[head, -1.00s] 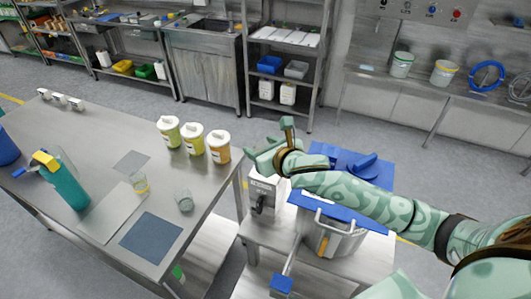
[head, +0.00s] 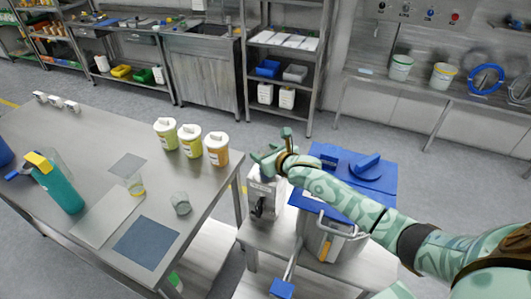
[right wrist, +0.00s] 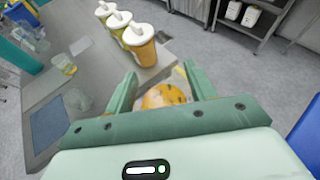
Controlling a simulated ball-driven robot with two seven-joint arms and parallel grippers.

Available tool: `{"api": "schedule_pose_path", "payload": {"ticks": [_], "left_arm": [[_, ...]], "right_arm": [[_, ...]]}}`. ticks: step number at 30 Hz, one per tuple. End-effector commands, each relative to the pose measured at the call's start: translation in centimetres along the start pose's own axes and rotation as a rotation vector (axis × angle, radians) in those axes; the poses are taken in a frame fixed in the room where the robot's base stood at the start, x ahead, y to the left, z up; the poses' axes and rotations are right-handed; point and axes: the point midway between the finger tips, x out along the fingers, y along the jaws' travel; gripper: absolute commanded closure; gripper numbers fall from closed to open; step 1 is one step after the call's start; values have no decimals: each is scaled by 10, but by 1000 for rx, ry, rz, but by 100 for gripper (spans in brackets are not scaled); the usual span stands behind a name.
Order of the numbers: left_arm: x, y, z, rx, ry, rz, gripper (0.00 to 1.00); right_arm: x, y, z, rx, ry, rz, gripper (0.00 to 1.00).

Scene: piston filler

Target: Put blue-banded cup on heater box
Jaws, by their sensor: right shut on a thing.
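My right gripper (head: 266,158) reaches in from the right, over a pale box (head: 266,194) with dark print and a black part on its front, which looks like the heater box. In the right wrist view the fingers (right wrist: 160,88) are shut on a round thing with a speckled orange top (right wrist: 163,96), probably the cup. Its sides and any blue band are hidden, and I cannot tell whether it touches the box. My left gripper is not in view.
A blue-lidded metal vessel (head: 331,240) stands right of the box, under my forearm.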

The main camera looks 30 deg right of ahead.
Motion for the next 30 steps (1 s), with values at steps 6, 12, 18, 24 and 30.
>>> {"api": "schedule_pose_path", "payload": {"ticks": [6, 12, 18, 24, 30], "left_arm": [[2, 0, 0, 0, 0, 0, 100], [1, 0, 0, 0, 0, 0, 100], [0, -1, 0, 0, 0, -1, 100], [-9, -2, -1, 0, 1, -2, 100], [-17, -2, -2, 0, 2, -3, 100]], "right_arm": [[1, 0, -2, -2, 0, 0, 67], [1, 0, -2, -1, 0, 0, 23], [0, 0, 0, 0, 0, 0, 23], [-30, -1, 1, -4, 2, -1, 23], [-78, 0, 1, -4, 2, -1, 23]]}}
